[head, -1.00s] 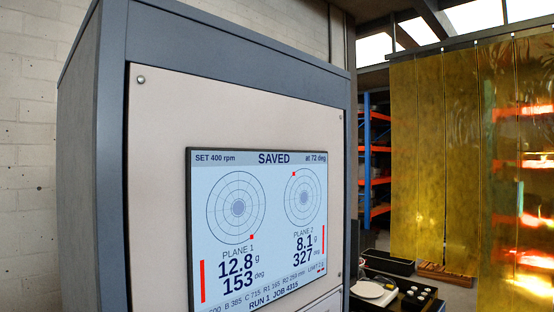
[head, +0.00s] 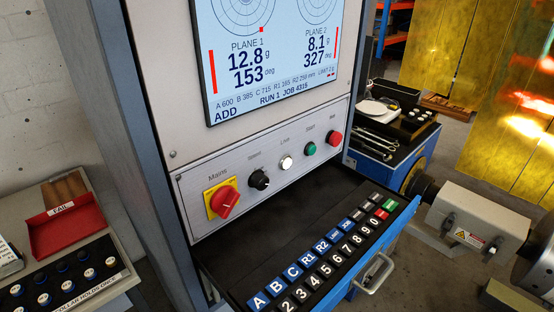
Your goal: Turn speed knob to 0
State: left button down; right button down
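The speed knob, a small black rotary knob (head: 259,180), sits on the pale control strip of the cabinet, between a red rotary switch labelled Mains (head: 224,202) and a white lit button (head: 286,163). The label above the knob is too blurred to read surely, and I cannot tell its exact setting. The screen (head: 275,50) above shows plane 1 at 12.8 g, 153 deg and plane 2 at 8.1 g, 327 deg. Neither of my grippers is in view.
A green button (head: 310,149) and a red button (head: 336,138) are further right. Below, a keypad drawer (head: 225,265) with a metal handle (head: 376,273) juts out. A red FAIL tray (head: 66,226) stands on the left bench. Machine parts (head: 470,222) stand at right.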

aim_at(260, 181)
jog(key=k+l, duration=0.15)
jog(key=l, duration=0.25)
jog(key=k+l, duration=0.1)
jog(key=l, duration=0.3)
jog(key=k+l+z, duration=0.1)
jog(key=l, duration=0.3)
jog(key=k+l, duration=0.15)
jog(key=l, duration=0.3)
jog(key=k+l, duration=0.15)
jog(key=l, duration=0.25)
jog(key=z, duration=0.05)
